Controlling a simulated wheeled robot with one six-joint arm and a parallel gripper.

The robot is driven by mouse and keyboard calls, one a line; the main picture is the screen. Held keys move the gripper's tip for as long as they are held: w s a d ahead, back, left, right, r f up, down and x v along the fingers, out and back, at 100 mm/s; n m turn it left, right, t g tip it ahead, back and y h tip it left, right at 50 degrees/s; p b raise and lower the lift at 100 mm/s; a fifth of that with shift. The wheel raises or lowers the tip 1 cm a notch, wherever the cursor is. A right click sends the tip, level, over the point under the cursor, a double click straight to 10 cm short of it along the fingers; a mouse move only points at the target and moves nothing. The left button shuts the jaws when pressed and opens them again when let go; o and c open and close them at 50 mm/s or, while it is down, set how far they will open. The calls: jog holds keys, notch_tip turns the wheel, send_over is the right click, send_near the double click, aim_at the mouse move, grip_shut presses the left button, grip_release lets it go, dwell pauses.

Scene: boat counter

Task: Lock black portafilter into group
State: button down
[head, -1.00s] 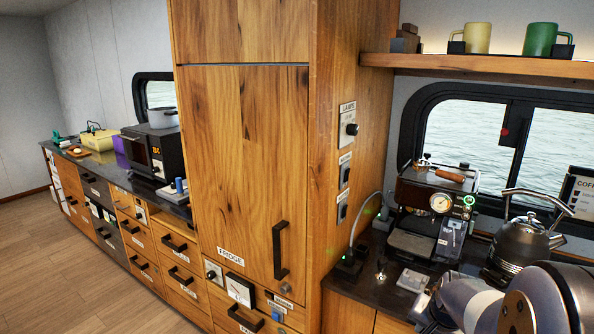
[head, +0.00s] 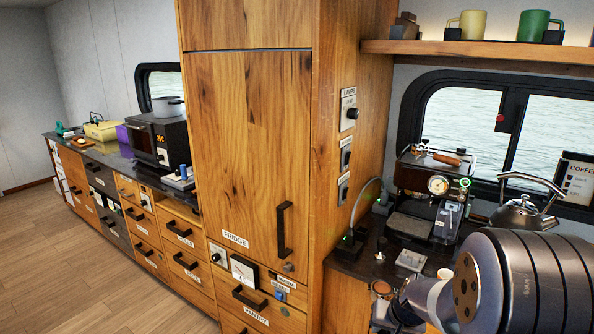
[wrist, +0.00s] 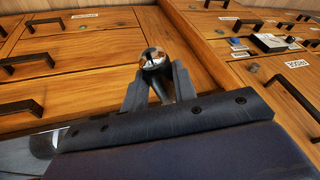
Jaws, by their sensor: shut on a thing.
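My gripper (wrist: 158,82) is shut on a dark handle in the wrist view, with a shiny round metal end (wrist: 152,58) just beyond the fingertips. I take this for the black portafilter; its shape is mostly hidden. In the head view my gripper (head: 398,312) is low at the counter's front, largely covered by my arm. A small brown round face (head: 382,288) shows beside it, perhaps the portafilter's basket. The espresso machine (head: 430,190) stands behind, apart from my gripper. Its group is too small to make out. A wooden-handled tool (head: 446,158) lies on top of the machine.
A kettle (head: 522,215) stands right of the machine, close behind my arm. A small grey block (head: 410,261) sits on the counter before the machine. The tall fridge cabinet (head: 255,150) bounds the left. A shelf (head: 480,50) with mugs hangs above.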

jog(key=w+a+f+n+y+b, duration=0.1)
jog(key=a+f+n, duration=0.2)
jog(key=a+f, duration=0.2)
jog(key=shift+w+a+f, duration=0.15)
jog(key=shift+a+f, duration=0.1)
jog(key=shift+a, duration=0.1)
